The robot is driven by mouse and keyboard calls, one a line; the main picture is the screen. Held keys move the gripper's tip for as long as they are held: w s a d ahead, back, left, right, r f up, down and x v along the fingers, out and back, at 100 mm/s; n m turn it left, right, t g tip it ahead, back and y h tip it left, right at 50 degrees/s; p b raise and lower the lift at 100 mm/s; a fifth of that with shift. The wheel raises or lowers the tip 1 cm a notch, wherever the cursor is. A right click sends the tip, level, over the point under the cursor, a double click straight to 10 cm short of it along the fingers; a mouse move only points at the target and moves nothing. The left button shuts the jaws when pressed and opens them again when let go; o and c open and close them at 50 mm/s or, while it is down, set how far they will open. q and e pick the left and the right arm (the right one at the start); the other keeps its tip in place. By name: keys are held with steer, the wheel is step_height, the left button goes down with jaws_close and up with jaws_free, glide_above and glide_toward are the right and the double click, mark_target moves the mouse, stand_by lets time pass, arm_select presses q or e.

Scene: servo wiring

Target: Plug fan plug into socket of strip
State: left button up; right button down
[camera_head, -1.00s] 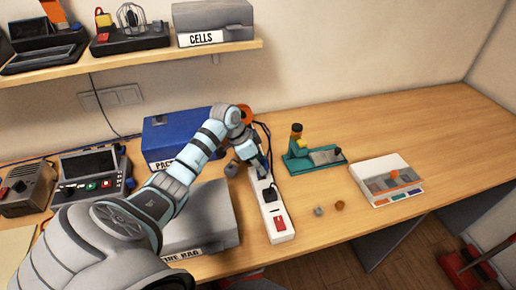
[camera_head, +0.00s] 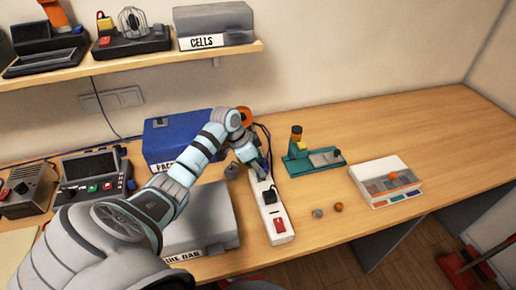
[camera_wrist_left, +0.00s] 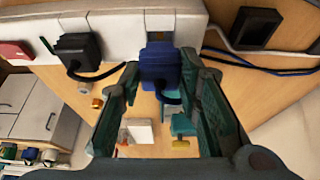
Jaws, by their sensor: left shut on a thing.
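The white power strip (camera_head: 271,213) lies on the desk with a red switch at its near end. It spans the top of the left wrist view (camera_wrist_left: 120,17). A black plug (camera_wrist_left: 78,55) sits in one of its sockets. My left gripper (camera_wrist_left: 160,75) is shut on a blue plug (camera_wrist_left: 160,64), taken as the fan plug, with a dark cord. The blue plug is at the strip near its far end in the head view. Whether its pins are in a socket is hidden. My right gripper is not in view.
A teal fixture (camera_head: 312,161), two small knobs (camera_head: 328,210) and a white compartment tray (camera_head: 385,181) are on the right. Cables run behind the strip.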

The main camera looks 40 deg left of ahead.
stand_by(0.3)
arm_select(q)
steer(key=shift+p, duration=0.4)
steer(key=shift+f, duration=0.15)
steer(key=shift+f+b, duration=0.35)
steer(key=shift+f+b, duration=0.55)
steer(key=shift+f, duration=0.3)
steer(key=o, duration=1.2)
steer(key=shift+r, duration=0.1)
